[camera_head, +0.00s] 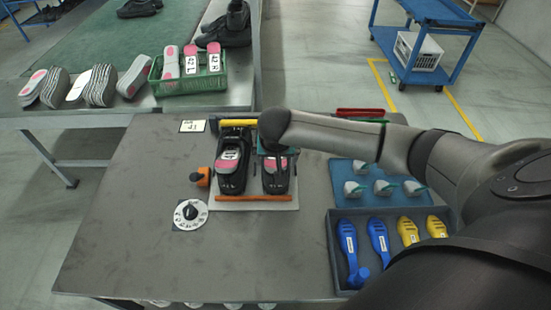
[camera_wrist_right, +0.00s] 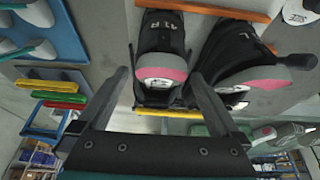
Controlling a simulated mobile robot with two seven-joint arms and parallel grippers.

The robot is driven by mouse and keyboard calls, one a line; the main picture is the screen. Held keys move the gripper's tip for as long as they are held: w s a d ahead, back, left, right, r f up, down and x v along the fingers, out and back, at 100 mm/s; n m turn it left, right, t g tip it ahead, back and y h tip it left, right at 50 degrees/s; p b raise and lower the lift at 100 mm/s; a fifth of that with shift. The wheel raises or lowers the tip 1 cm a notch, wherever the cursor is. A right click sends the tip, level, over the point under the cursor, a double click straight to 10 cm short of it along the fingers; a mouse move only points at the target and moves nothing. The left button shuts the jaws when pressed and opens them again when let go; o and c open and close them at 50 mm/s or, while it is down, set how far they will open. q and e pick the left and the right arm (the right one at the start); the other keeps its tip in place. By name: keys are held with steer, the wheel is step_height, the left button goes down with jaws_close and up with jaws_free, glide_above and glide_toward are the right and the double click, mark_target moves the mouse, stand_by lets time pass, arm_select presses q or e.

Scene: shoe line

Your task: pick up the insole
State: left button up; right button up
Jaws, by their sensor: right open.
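Two black shoes lie side by side on a light board on the table: the left one (camera_head: 231,174) and the right one (camera_head: 275,182). Each has a pink-and-white insole showing in its opening; the right shoe's insole (camera_wrist_right: 162,75) is seen end-on in the wrist view, with the left shoe's insole (camera_wrist_right: 258,78) beside it. My right gripper (camera_wrist_right: 160,78) is open, with its fingers on either side of the right shoe's insole end; contact cannot be told. More pink-and-grey insoles (camera_head: 191,60) stand in a green crate (camera_head: 190,85) at the back left. My left gripper is out of view.
An orange bar (camera_head: 254,198) and a yellow bar (camera_head: 236,122) border the shoes. A white dial (camera_head: 190,215) lies at left. A blue pad (camera_head: 349,171) and a dark tray (camera_head: 344,215) with blue and yellow tools lie at right. The table's left front is clear.

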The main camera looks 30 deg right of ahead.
steer(key=shift+x, duration=1)
steer(key=c, duration=1.2)
steer(key=shift+r, duration=0.1)
steer(key=shift+c, duration=0.2)
steer(key=shift+s+a+r, duration=0.35)
steer(key=shift+s+r, duration=0.05)
steer(key=shift+r, duration=0.15)
steer(key=s+a+r+p, duration=0.3)
steer(key=s+a+r, duration=0.3)
steer(key=s, duration=0.5)
steer(key=shift+a+r, duration=0.35)
steer(key=shift+r, duration=0.15)
